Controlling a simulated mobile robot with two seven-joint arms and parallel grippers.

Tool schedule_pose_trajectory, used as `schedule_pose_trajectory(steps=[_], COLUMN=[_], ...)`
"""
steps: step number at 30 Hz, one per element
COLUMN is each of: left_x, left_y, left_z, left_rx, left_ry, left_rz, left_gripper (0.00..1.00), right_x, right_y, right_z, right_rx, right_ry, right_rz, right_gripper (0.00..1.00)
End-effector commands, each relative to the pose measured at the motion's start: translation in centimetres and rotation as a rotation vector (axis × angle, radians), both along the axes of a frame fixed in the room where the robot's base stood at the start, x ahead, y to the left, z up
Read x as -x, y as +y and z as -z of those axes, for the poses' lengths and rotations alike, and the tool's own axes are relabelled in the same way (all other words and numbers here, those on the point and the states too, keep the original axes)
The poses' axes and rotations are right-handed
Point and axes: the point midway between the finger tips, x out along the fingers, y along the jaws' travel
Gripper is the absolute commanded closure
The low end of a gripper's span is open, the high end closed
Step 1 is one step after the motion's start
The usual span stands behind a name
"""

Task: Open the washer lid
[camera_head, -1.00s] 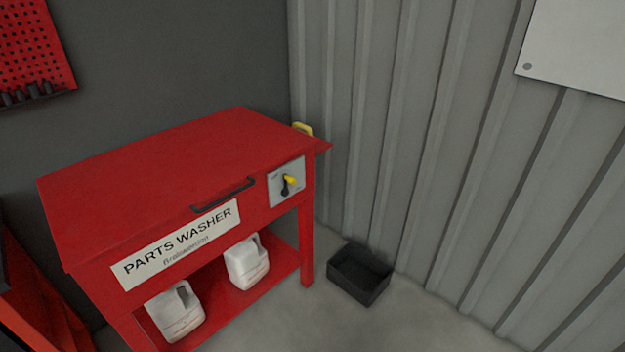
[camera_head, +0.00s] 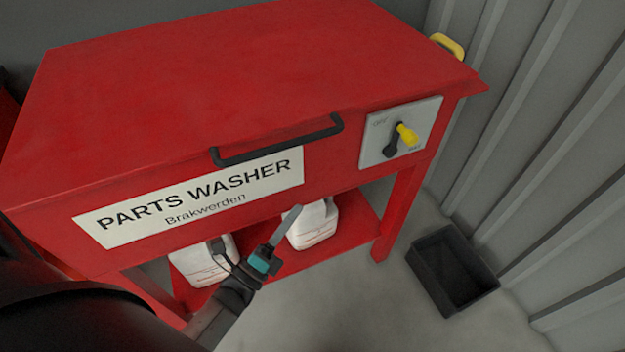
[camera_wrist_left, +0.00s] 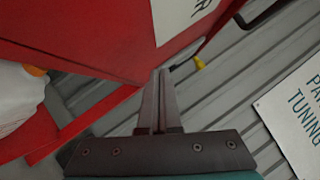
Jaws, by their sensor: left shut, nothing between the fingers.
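The red parts washer (camera_head: 110,265) stands against the wall, with its lid (camera_head: 230,75) lying shut on top. A black bar handle (camera_head: 278,142) runs along the lid's front edge, above the "PARTS WASHER" label (camera_head: 190,197). My left gripper (camera_head: 297,210) is shut and empty, in front of the washer and below the handle, apart from it. In the left wrist view its fingers (camera_wrist_left: 160,85) are together, with the red washer body on the left and part of the black handle (camera_wrist_left: 262,18) at the top right. My right gripper is not in view.
A grey switch panel (camera_head: 400,133) with a yellow and black knob is right of the handle. White jugs (camera_head: 313,226) stand on the lower shelf. A black bin (camera_head: 452,270) sits on the floor at right. A yellow handle (camera_head: 447,45) shows at the washer's far right corner.

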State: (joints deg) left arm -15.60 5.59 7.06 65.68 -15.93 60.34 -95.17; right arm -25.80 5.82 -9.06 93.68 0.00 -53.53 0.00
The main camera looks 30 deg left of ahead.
Motion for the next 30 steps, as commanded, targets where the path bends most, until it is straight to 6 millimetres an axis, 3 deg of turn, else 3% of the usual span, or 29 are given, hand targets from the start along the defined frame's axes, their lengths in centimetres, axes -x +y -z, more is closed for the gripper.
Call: schedule_pose_trajectory(steps=[1,6,15,20,30], left_x=[0.2,1.8,3.3,2.0,-2.6], left_y=[0.0,-0.2,-0.8,-1.6,-4.1], left_z=[-0.2,-3.7,-6.2,-7.9,-12.9], left_rx=[-0.094,-0.368,-0.536,-0.536,-0.535], left_ry=[-0.113,-0.444,-0.664,-0.668,-0.666], left_rz=[-0.01,-0.077,-0.147,-0.146,-0.147], left_gripper=[1.0,1.0,1.0,1.0,1.0], right_x=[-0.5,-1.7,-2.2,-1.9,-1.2], right_y=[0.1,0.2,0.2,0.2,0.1], right_z=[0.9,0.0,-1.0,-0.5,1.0], right_rx=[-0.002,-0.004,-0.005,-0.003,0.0], right_ry=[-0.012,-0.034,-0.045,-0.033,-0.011], right_rz=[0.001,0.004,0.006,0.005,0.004], right_gripper=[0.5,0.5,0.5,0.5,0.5])
